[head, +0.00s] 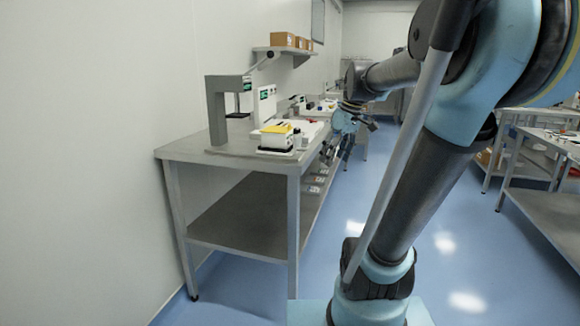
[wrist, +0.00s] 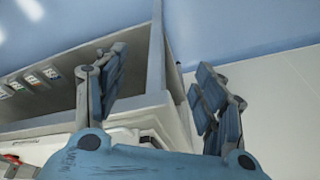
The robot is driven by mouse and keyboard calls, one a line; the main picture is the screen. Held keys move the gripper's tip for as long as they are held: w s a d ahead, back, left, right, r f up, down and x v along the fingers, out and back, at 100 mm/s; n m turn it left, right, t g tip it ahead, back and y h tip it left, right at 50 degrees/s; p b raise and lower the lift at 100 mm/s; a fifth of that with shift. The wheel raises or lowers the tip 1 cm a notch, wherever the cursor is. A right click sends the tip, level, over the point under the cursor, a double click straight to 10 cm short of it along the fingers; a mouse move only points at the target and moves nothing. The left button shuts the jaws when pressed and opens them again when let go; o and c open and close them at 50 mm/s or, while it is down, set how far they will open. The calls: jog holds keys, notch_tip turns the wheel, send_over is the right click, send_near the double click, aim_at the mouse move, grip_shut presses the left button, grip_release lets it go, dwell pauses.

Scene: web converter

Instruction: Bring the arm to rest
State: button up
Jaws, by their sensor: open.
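My gripper (head: 340,150) shows in the head view at the right edge of the steel table (head: 190,149), beyond my large arm links. In the wrist view my gripper (wrist: 165,95) has its two blue jointed fingers spread apart. Nothing is between the fingers. The table (wrist: 157,60) shows behind and below them in the wrist view, with blue floor and a pale wall around it. The gripper appears just off the table edge, but its exact distance from the table is hard to tell.
A wall shelf (head: 284,51) holds several brown boxes. Another table (head: 545,190) stands at the right. Blue floor (head: 440,270) lies open between the tables.

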jog(key=s+d+f+m+h, duration=0.2)
jog(key=s+f+m, duration=0.6)
jog(key=s+f, duration=0.9)
notch_tip(320, 180, down, 3)
jog(key=shift+s+d+r+t, duration=0.1)
jog(key=shift+s+d+t, duration=0.15)
jog(key=shift+d, duration=0.8)
jog(key=shift+w, duration=0.1)
jog(key=shift+w+f, duration=0.25)
jog(key=shift+w, duration=0.2)
